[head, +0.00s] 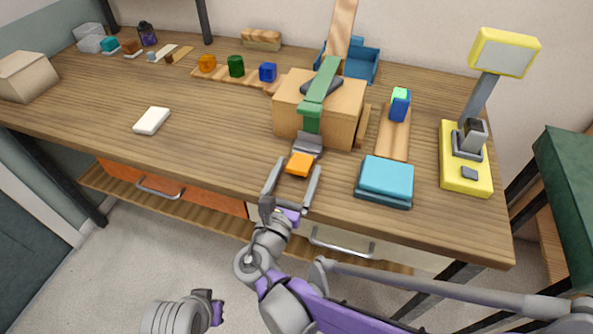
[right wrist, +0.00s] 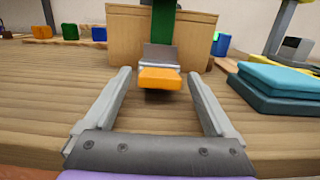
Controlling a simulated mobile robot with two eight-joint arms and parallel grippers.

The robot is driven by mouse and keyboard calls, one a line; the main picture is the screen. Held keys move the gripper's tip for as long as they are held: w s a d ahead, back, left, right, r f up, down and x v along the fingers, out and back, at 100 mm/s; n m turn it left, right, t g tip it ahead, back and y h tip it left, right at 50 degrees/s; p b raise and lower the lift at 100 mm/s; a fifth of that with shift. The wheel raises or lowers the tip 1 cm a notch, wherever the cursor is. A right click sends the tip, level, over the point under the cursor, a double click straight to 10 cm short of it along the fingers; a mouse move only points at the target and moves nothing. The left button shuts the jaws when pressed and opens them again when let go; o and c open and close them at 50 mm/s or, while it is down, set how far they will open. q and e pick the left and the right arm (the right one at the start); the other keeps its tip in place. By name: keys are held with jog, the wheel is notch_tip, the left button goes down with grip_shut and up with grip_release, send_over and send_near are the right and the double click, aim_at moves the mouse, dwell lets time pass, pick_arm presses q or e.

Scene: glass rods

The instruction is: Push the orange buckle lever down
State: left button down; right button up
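The orange buckle lever (head: 300,164) sticks out toward me from a grey buckle (head: 309,143) at the front of a wooden box (head: 346,104). A green strap (head: 319,95) runs over the box to the buckle. In the right wrist view the lever (right wrist: 160,79) is tilted up, its front edge above the table. My right gripper (head: 294,182) is open, its two fingers spread on either side of the lever's near end. The right wrist view also shows the open fingers (right wrist: 158,92), with nothing held. My left gripper (head: 214,306) is low over the floor at the bottom; its fingers are mostly hidden.
Teal and dark blue stacked pads (head: 385,180) lie right of the lever. A yellow lamp base (head: 465,172) stands farther right. A white block (head: 152,121) lies on the left. Drawer handles (head: 342,247) project below the front edge.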

jog(key=r+p+v, duration=0.1)
jog(key=v, duration=0.9)
jog(key=shift+s+f, duration=0.4)
jog(key=shift+f, duration=0.15)
jog(key=shift+a, duration=0.1)
